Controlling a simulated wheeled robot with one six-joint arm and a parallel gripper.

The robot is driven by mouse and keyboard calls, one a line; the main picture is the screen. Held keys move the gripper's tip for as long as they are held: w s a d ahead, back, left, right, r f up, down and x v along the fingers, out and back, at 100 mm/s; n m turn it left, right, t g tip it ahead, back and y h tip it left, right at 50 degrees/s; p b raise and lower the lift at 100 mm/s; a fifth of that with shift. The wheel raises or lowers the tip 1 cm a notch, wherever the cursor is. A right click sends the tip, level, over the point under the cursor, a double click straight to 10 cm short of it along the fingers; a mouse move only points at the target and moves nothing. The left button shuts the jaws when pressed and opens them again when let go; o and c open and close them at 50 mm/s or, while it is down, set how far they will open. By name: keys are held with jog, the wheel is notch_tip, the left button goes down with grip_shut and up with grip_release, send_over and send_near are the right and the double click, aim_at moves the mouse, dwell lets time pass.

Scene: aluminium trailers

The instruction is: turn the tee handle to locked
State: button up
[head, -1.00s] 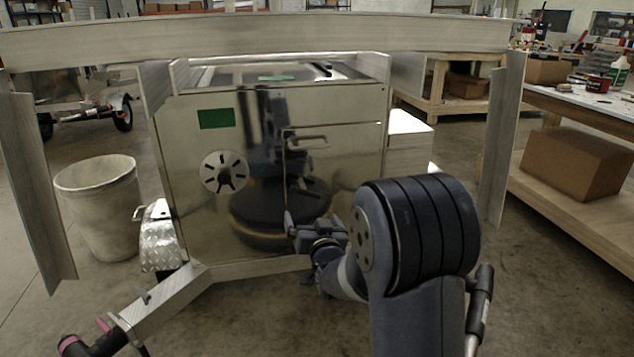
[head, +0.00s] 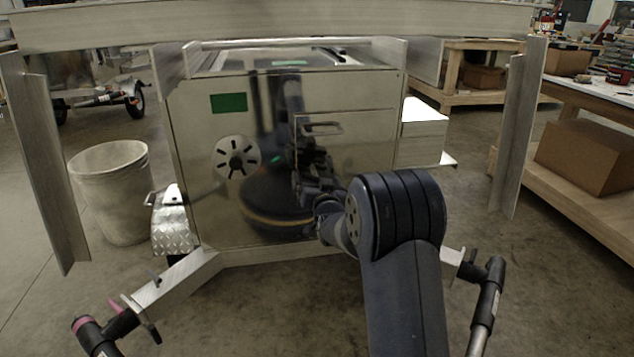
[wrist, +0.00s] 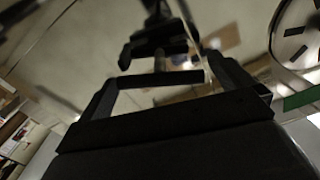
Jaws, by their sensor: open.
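A thin, roughly horizontal metal handle (head: 322,128), apparently the tee handle, is on the shiny front panel (head: 205,195) of the aluminium box. My gripper (head: 306,186) is in front of the panel, below this handle in the head view, partly hidden by my arm and confused with its dark reflection. In the wrist view my gripper (wrist: 163,82) has its two fingers spread toward the panel. A dark bar (wrist: 160,81) shows between them; I cannot tell whether it is the handle or a reflection. The handle's lock position cannot be read.
A round slotted vent (head: 238,157) and a green label (head: 228,103) are on the panel, left of the handle. A long aluminium beam (head: 270,22) crosses above the box. A bin (head: 110,195) stands left. A workbench with a cardboard box (head: 588,160) stands right.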

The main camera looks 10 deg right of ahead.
jog(key=shift+w, duration=0.15)
jog(key=c, duration=0.6)
jog(key=shift+b, duration=0.3)
jog(key=m+b, duration=0.2)
jog(key=m, duration=0.1)
jog(key=shift+f, duration=0.15)
jog(key=m+b, duration=0.2)
jog(key=m, duration=0.1)
jog(key=shift+m+b, duration=0.3)
jog(key=shift+b, duration=0.1)
jog(key=m+b, duration=0.2)
jog(key=m, duration=0.4)
jog(key=shift+b, duration=0.3)
jog(key=shift+r+m, duration=0.2)
jog(key=shift+m, duration=0.1)
